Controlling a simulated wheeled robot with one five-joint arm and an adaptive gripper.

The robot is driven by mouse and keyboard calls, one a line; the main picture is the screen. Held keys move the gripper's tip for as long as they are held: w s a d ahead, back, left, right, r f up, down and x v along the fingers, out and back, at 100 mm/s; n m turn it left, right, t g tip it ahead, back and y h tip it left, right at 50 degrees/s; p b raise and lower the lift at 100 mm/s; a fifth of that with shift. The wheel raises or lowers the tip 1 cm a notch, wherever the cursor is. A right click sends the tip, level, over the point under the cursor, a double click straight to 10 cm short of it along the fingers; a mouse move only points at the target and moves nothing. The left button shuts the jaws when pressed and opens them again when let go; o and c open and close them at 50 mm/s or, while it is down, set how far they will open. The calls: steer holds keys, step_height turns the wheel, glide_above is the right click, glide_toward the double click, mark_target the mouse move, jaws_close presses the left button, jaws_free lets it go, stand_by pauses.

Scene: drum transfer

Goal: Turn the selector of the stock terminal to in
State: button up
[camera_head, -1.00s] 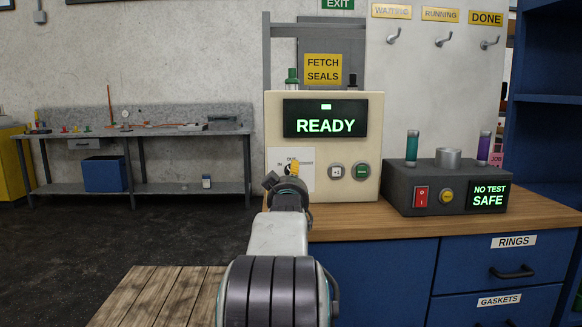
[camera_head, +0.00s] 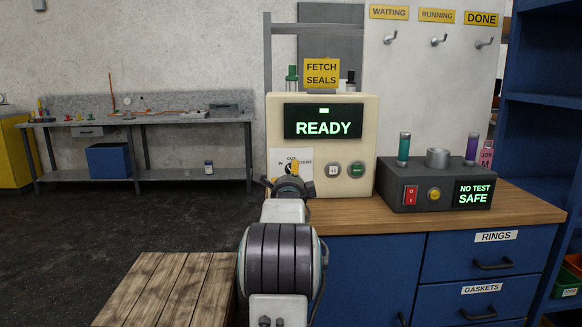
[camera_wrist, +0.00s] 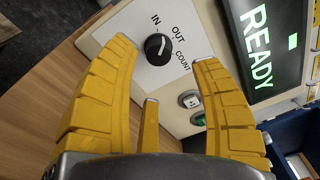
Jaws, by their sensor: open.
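The stock terminal (camera_head: 323,102) is a cream box on the bench, its screen reading READY. Its selector (camera_wrist: 157,47) is a round black knob with a white pointer mark, on a white plate marked IN, OUT and COUNT. The mark seems to point towards OUT, but it is small. My gripper (camera_wrist: 163,53) is open, its yellow fingers on either side of the selector in the wrist view and apart from it there. In the head view my gripper (camera_head: 293,169) is in front of the plate and partly hides the selector.
Two buttons (camera_head: 345,170) sit right of the selector plate. A dark test unit (camera_head: 400,172) with a red switch stands on the wooden bench top (camera_head: 440,212), right of the terminal. A slatted wooden surface (camera_head: 165,290) lies at the lower left. Open floor lies beyond it.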

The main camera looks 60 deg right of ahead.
steer(key=shift+w+d+f+m+p, duration=0.1)
steer(key=shift+w+d+m+p, duration=0.25)
steer(key=shift+w+d+m, duration=0.55)
steer(key=shift+w+d+m+p, duration=0.35)
steer(key=shift+d+m, duration=0.2)
steer(key=shift+d, duration=0.75)
steer(key=shift+w+d+f+m+p, duration=0.1)
steer(key=shift+w+d+m+p, duration=0.2)
steer(key=shift+w+d+m, duration=0.6)
steer(key=shift+s+d, duration=0.2)
steer(key=shift+s, duration=0.1)
steer(key=shift+c, duration=0.3)
steer(key=shift+r, duration=0.15)
jaws_close()
